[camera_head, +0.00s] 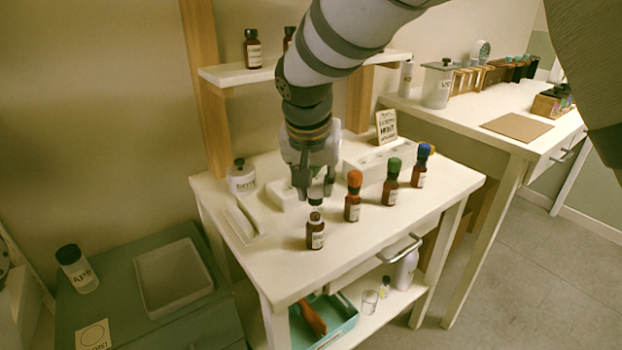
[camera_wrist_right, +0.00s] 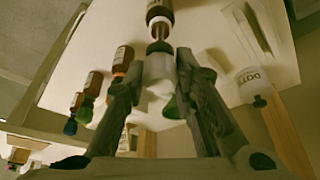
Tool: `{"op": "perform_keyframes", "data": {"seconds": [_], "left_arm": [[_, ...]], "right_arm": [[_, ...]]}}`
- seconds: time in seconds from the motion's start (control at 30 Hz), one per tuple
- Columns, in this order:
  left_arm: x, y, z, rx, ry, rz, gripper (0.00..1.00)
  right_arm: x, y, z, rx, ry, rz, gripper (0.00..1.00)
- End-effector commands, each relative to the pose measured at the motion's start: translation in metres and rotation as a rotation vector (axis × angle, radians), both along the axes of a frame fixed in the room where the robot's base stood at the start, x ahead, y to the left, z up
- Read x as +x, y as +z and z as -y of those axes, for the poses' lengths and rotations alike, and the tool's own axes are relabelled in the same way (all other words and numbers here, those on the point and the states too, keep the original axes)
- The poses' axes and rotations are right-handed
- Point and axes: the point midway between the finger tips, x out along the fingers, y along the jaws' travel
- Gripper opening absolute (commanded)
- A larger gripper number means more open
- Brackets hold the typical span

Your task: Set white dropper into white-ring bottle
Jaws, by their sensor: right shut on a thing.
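My right gripper (camera_head: 315,187) is shut on the white dropper (camera_wrist_right: 160,75), also between its fingers in the wrist view (camera_wrist_right: 162,98). The dropper has a white bulb and a dark collar, with its stem toward a brown bottle (camera_wrist_right: 160,12). In the head view this bottle (camera_head: 315,236) stands upright at the table's front edge, directly below the gripper. The stem lines up with the bottle mouth; I cannot tell whether its tip is inside. My left gripper is not in view.
Bottles with orange (camera_head: 353,200), green (camera_head: 391,178) and blue (camera_head: 421,167) tops stand in a row to the right. A white rack (camera_head: 365,172) is behind them.

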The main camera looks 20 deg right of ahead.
Motion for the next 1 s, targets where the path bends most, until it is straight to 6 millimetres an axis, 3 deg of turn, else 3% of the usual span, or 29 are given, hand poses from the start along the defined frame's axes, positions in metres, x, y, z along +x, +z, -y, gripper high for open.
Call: {"op": "perform_keyframes", "data": {"seconds": [0.97, 1.0], "left_arm": [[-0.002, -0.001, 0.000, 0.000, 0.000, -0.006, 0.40], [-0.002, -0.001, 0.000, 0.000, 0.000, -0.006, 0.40]], "right_arm": [[0.000, -0.029, 0.000, 0.000, 0.000, 0.001, 0.18], [0.000, -0.028, 0.000, 0.000, 0.000, 0.001, 0.29]]}}
